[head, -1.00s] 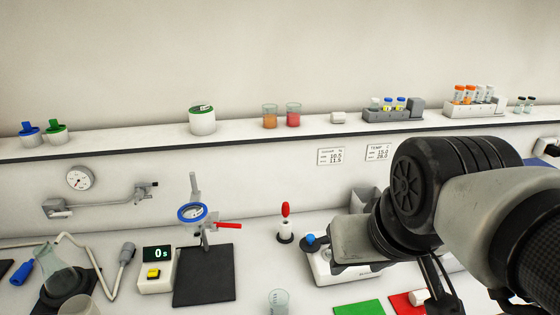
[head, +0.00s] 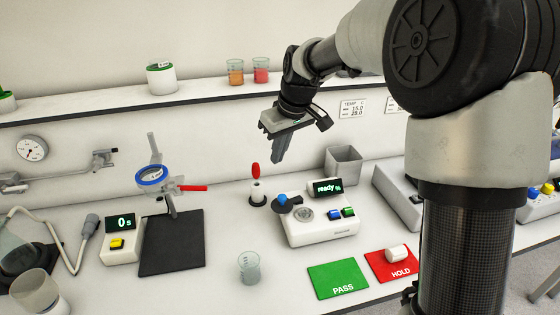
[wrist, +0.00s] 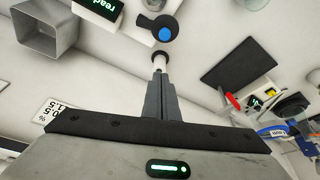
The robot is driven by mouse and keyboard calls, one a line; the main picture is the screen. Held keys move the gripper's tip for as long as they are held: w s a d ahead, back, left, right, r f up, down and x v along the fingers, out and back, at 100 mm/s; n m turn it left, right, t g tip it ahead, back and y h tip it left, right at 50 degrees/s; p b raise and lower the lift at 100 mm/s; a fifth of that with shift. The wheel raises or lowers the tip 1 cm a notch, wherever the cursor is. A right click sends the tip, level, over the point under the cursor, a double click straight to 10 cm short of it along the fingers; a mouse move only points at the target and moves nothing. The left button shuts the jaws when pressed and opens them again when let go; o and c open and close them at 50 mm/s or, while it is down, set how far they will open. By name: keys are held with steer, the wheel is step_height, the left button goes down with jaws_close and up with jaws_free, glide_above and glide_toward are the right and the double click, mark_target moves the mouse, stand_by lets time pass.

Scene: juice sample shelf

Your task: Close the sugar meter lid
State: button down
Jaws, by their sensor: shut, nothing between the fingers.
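The sugar meter (head: 322,228) is a white box with a "ready %" display, standing on the bench. Its dark lid (head: 293,202) with a blue knob is swung out to the left, leaving the round well (head: 307,214) uncovered. In the wrist view the lid (wrist: 149,24) shows past my fingertips, with part of the meter at the top edge. My gripper (head: 277,158) is shut and empty, pointing down above and behind the lid, apart from it. It also shows in the wrist view (wrist: 159,78).
A red-topped white dropper (head: 257,188) stands close left of the lid. A grey bin (head: 343,165) stands behind the meter. A glass beaker (head: 249,267), green PASS mat (head: 337,279) and red HOLD mat (head: 390,266) lie in front.

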steer(key=f, duration=0.6)
steer(key=w+f, duration=0.1)
steer(key=f, duration=0.3)
steer(key=shift+a+f, duration=0.1)
steer(key=shift+a, duration=0.15)
steer(key=shift+s+d+f, duration=0.15)
steer(key=shift+s+d, duration=0.15)
steer(key=shift+s, duration=0.2)
